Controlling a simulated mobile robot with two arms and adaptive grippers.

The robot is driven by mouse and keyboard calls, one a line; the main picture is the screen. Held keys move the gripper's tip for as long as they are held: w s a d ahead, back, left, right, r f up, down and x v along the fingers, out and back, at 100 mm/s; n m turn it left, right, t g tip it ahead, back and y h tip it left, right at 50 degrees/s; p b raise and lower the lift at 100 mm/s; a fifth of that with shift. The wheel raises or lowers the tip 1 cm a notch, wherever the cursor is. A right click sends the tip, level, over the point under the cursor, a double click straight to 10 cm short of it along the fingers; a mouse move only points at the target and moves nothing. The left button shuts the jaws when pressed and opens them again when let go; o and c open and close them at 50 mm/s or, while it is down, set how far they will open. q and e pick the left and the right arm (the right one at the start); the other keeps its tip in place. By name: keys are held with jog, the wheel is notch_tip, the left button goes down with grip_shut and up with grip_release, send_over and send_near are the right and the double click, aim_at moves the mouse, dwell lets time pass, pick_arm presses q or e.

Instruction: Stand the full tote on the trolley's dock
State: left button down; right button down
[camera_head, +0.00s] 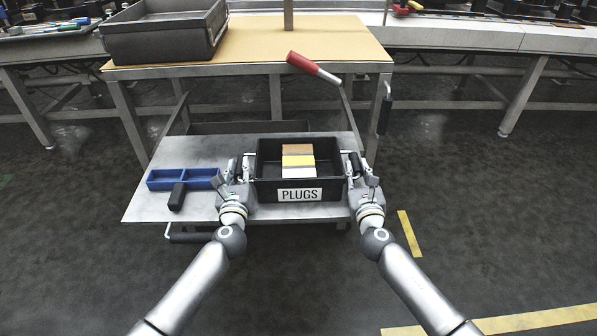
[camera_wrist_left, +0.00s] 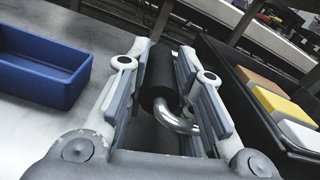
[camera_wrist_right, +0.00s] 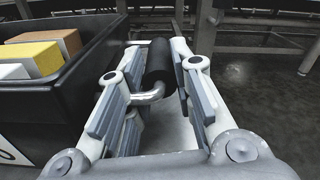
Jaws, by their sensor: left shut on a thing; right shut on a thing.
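The black tote (camera_head: 265,178), labelled PLUGS, is level over the right part of the grey trolley top (camera_head: 150,208). Brown, yellow and white blocks (camera_head: 298,161) lie in it. My left gripper (camera_head: 243,168) is shut on the tote's left handle, a black grip on a bent metal rod (camera_wrist_left: 160,75). My right gripper (camera_head: 354,168) is shut on the matching right handle (camera_wrist_right: 159,62). The tote hides the trolley surface beneath it, so I cannot tell whether it touches the top or hangs just above. No dock is visible.
A blue divided tray (camera_head: 184,178) and a black block-like item (camera_head: 177,196) sit on the trolley left of my left gripper. Behind stands a tan-topped table (camera_head: 260,45) with a large dark bin (camera_head: 160,38). A red-gripped lever (camera_head: 303,63) leans near it.

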pick_arm(q)
jog(key=shift+r, duration=0.2)
pick_arm(e)
jog(key=shift+r, duration=0.15)
pick_arm(q)
jog(key=shift+r, duration=0.1)
pick_arm(e)
jog(key=shift+r, duration=0.1)
